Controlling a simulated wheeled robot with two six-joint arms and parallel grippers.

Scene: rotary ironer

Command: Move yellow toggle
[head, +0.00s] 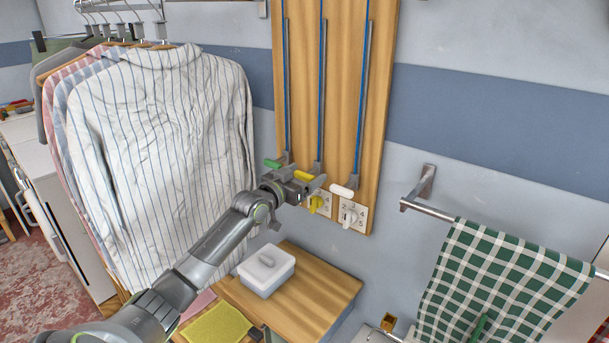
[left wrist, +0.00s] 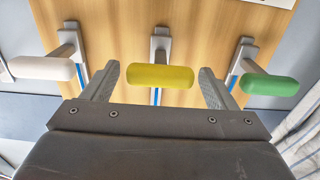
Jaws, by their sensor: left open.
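The yellow toggle (head: 305,175) is a rounded bar handle on the middle of three metal levers on a wooden wall board. A green handle (head: 272,163) is to its left and a white handle (head: 342,191) to its right in the head view. My left gripper (head: 303,184) is open at the yellow handle. In the left wrist view the yellow handle (left wrist: 160,76) lies crosswise between the spread fingers, with a gap at each side. The white handle (left wrist: 42,68) and green handle (left wrist: 269,85) sit outside the fingers. My right gripper is not in view.
Below the levers are a yellow knob (head: 317,203) and a white knob (head: 349,215) on wall plates. A checked towel (head: 490,262) hangs on a rail at right. Striped shirts (head: 165,150) hang at left. A lidded box (head: 266,272) stands on a wooden top (head: 318,296) below.

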